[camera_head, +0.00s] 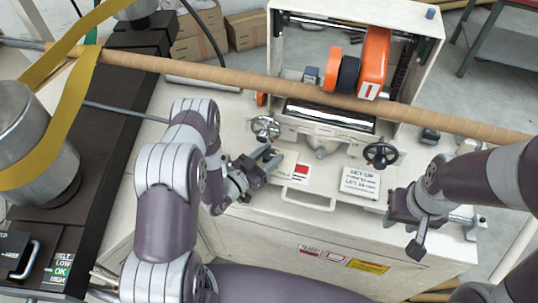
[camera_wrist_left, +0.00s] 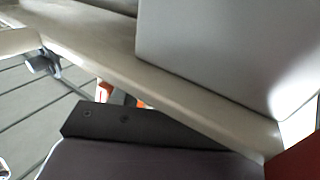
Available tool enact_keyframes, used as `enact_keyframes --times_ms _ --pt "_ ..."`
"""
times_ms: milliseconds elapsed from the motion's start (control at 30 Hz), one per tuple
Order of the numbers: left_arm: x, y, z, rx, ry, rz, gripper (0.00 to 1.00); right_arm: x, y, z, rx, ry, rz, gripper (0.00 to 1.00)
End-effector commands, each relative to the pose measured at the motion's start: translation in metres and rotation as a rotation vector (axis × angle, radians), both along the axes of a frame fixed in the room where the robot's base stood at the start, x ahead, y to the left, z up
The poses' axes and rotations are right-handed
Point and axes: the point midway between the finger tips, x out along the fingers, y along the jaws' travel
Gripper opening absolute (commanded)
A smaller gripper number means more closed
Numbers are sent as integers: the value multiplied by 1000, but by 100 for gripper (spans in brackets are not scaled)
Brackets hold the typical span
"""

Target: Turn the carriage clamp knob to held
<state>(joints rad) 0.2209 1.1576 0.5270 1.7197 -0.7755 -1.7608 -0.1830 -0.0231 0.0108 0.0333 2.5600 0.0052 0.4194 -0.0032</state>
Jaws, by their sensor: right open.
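The orange carriage (camera_head: 374,62) stands in the white frame above the brown wrapped tube, with a dark roller (camera_head: 347,75) and an orange round part (camera_head: 333,69) at its left. I cannot tell for sure which part is the clamp knob, and no held mark is readable. A pale spoked handwheel (camera_head: 266,127) and a black handwheel (camera_head: 380,155) sit on the front panel. My left gripper (camera_head: 268,160) is just below the pale wheel, apart from it; its jaw opening is unclear. My right gripper (camera_head: 405,225) is open and empty at the panel's right front.
The long brown tube (camera_head: 220,78) crosses the machine. A yellow strip (camera_head: 72,90) runs to it past a metal drum (camera_head: 30,140) at the left. A bar handle (camera_head: 309,198) and a printed card (camera_head: 361,184) are on the panel. The left wrist view shows mostly close pale surfaces.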

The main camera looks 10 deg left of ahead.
Motion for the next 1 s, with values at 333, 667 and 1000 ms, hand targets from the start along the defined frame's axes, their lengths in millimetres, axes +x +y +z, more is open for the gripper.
enact_keyframes --times_ms 333,667,1000 --pt "0 1 -1 1 -1 -33 14 0 0 -5 0 0 0 40" --pt "1 2 -5 4 -3 -241 14 0 0 -29 0 0 0 40" --pt "2 2 -5 5 -2 -492 14 0 0 -59 0 0 0 40"
